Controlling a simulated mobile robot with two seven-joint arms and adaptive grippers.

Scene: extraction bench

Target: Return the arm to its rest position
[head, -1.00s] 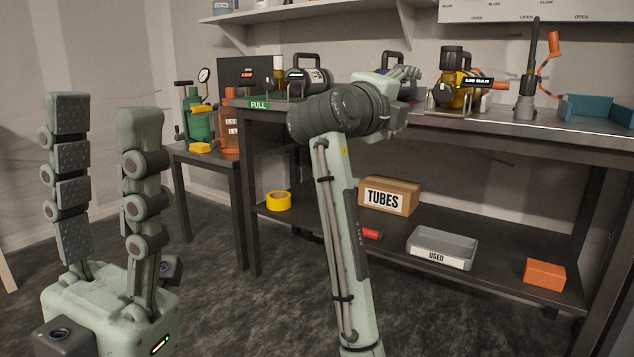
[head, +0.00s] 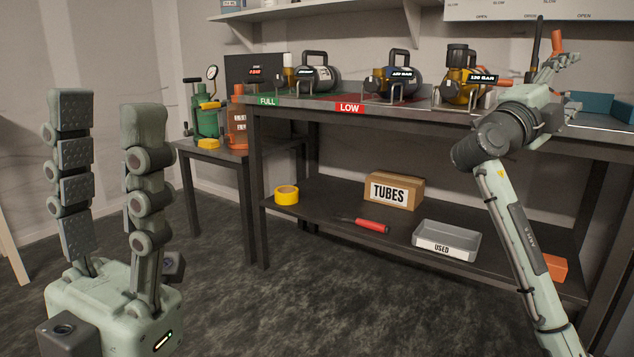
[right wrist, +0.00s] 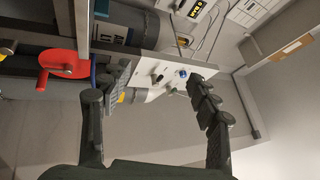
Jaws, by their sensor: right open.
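My left gripper (head: 108,108) stands upright at the left of the head view. Its two fingers are apart and nothing is between them. My right arm (head: 515,225) rises from the lower right of the head view and bends at a dark joint in front of the bench. My right gripper (head: 562,68) is at its far end, over the right part of the bench top. In the right wrist view my right gripper (right wrist: 160,88) has its fingers spread wide and holds nothing. A white panel with small knobs (right wrist: 165,75) shows beyond the fingertips.
The bench top holds several gauge-labelled units, one a blue-banded unit (head: 392,82), and a yellow one (head: 460,85) left of my right gripper. A blue bin (head: 592,106) is behind my right wrist. The lower shelf holds a TUBES box (head: 393,191) and a USED tray (head: 446,243).

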